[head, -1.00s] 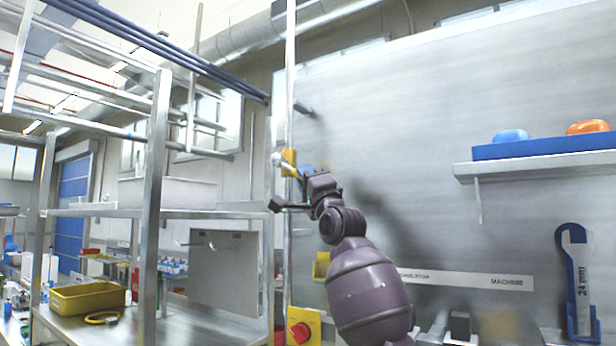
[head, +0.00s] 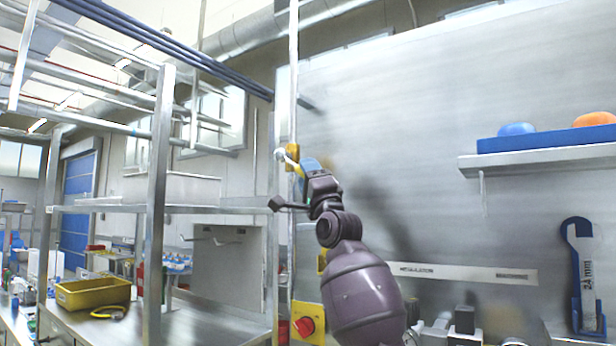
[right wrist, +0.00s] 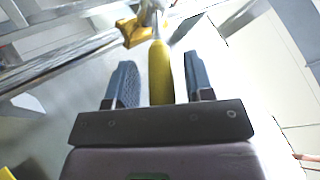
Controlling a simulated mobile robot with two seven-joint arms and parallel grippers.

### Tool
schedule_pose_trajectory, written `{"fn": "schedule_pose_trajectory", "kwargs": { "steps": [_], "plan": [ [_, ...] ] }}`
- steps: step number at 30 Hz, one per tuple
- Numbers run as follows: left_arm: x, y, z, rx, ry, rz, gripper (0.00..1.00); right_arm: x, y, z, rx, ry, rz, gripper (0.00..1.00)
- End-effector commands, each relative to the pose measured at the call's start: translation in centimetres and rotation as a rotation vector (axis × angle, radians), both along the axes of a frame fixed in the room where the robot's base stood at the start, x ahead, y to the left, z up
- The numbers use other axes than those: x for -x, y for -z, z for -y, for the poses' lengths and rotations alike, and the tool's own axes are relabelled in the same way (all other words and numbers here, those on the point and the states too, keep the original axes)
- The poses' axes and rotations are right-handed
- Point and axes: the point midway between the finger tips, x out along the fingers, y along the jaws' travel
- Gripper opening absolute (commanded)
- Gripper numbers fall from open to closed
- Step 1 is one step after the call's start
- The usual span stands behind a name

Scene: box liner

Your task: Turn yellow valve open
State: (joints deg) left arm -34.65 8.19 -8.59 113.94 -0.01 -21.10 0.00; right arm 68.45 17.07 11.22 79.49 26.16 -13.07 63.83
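The yellow valve (head: 292,157) is mounted on a vertical pipe at the left edge of the metal panel. In the right wrist view its yellow lever handle (right wrist: 160,75) runs lengthwise between the two blue fingers, and its yellow bracket (right wrist: 133,33) shows beyond the fingertips. My right gripper (right wrist: 158,62) is open around the handle, with a visible gap on both sides. In the head view the right gripper (head: 305,168) is at the valve, and its hand partly hides the lever. My left gripper is not in view.
A yellow box with a red knob (head: 307,325) sits below the valve.

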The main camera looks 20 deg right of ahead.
Motion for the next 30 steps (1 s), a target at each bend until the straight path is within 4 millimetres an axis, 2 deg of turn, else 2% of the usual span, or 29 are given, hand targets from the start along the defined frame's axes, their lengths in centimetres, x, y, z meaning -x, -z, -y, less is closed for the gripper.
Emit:
{"fn": "schedule_pose_trajectory", "kwargs": {
  "steps": [6, 11, 24, 30],
  "plan": [
    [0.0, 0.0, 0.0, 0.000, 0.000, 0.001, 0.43, 0.1, 0.0, 0.0, 0.000, 0.000, 0.001, 0.48],
    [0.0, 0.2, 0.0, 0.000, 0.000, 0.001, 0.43, 0.8, 0.9, 0.2, -0.001, 0.000, 0.001, 0.48],
    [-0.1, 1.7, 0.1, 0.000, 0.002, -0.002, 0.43, 5.6, 6.0, 1.1, 0.000, 0.000, 0.000, 0.48],
    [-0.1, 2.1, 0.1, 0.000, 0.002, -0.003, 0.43, 7.1, 7.3, 1.4, 0.000, 0.000, 0.000, 0.48]
  ]
}}
